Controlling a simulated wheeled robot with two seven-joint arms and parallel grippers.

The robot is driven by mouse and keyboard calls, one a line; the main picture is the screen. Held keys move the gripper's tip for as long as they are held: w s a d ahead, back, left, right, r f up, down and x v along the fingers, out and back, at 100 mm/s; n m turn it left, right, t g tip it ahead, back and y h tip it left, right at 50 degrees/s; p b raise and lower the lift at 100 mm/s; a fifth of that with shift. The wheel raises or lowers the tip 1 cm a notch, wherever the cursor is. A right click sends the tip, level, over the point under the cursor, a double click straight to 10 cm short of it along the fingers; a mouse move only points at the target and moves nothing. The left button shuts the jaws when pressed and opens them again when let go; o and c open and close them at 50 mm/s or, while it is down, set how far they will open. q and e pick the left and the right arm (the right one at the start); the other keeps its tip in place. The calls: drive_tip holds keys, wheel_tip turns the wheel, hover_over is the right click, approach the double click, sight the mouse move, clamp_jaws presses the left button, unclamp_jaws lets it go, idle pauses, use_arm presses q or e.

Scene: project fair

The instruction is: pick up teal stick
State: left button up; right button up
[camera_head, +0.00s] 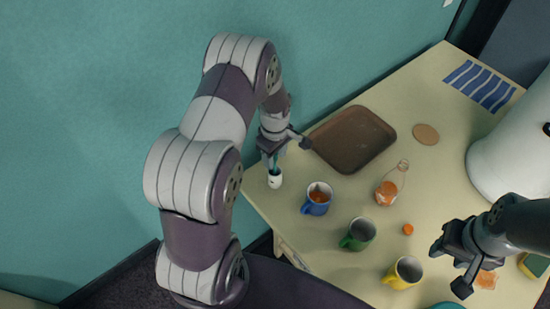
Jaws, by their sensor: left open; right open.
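A thin teal stick (275,163) stands in a small white cup (275,180) at the table's left corner. My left gripper (281,147) is open just above the cup, with its fingers near the top of the stick. The stick's upper end is hidden by the gripper, and I cannot tell whether the fingers touch it. My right gripper (452,269) is open and empty over the right front of the table.
A brown tray (352,139) lies behind the cup. Blue (316,203), green (357,235) and yellow (403,273) mugs stand to its right, with a bottle (391,184) beyond. A large white rounded object (510,150) stands at the right. The teal wall (90,120) is behind.

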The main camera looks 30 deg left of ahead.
use_arm(q)
drive_tip(key=shift+s+f, duration=0.1)
drive_tip(key=shift+f, duration=0.45)
clamp_jaws()
drive_tip(key=shift+r, duration=0.1)
